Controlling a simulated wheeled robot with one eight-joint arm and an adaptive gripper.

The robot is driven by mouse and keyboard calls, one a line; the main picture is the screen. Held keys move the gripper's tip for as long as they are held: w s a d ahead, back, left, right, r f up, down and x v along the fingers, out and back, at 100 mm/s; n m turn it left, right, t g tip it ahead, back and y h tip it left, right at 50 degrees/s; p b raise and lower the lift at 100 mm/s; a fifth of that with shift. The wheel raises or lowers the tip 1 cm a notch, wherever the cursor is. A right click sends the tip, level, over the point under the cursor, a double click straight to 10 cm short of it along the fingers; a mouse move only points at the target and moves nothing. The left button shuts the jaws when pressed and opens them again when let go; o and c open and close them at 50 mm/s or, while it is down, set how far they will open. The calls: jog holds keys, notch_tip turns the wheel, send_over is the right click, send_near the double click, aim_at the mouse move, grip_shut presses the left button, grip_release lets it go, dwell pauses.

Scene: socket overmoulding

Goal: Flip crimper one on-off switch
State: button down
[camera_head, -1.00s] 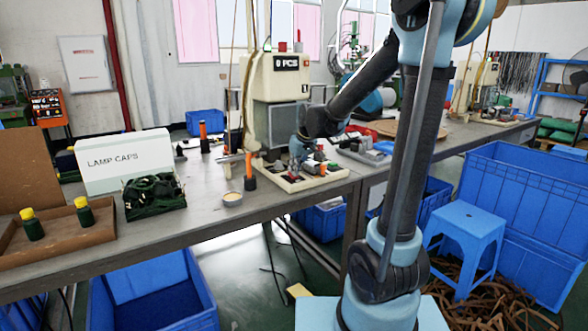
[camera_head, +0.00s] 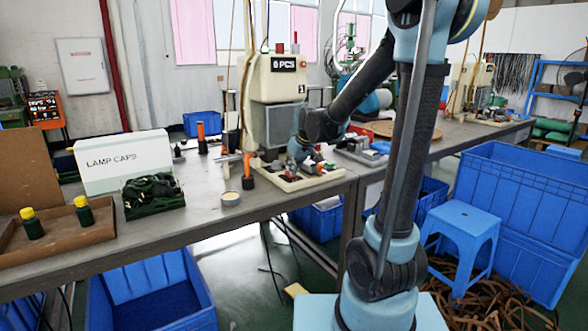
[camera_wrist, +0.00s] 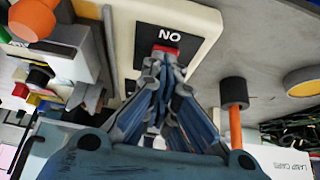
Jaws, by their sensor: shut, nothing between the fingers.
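In the wrist view, the red on-off switch (camera_wrist: 166,48) sits on a black plate (camera_wrist: 176,32) marked ON, which reads upside down, set in a cream base. My gripper (camera_wrist: 163,62) is shut and empty. Its fingertips are right at the switch and overlap its near edge; I cannot tell if they touch it. My gripper (camera_head: 292,164) is small there, over the front of the machine's base, and the switch is hard to make out.
An orange-handled tool (camera_wrist: 234,110) with a black end stands beside my gripper in the wrist view. In the head view, a round tin (camera_head: 231,198), a lamp-caps box (camera_head: 125,160) and a dark crate (camera_head: 152,196) stand left on the grey table (camera_head: 190,220).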

jog(key=shift+w+a+r, duration=0.1)
jog(key=shift+w+a, duration=0.1)
jog(key=shift+a, duration=0.25)
jog(key=shift+w+d+r, duration=0.25)
jog(key=shift+w+r, duration=0.05)
jog(key=shift+w, duration=0.3)
jog(key=s+v, duration=0.1)
jog(key=v, duration=1.2)
jog(key=s+d+f+m+g+h, duration=0.1)
jog(key=s+d+f+m, duration=0.1)
jog(key=s+d+f, duration=0.4)
jog(key=s+d+f+m+g+h, duration=0.1)
jog(key=s+d+f, duration=0.5)
jog(key=s, duration=0.6)
jog(key=s+d+f+m+g+h, duration=0.1)
jog(key=s+d+f+m, duration=0.2)
jog(key=s+d+f, duration=0.2)
jog(key=s+f, duration=0.3)
jog(key=s, duration=0.1)
jog(key=shift+d+m, duration=0.3)
jog(key=shift+d, duration=0.1)
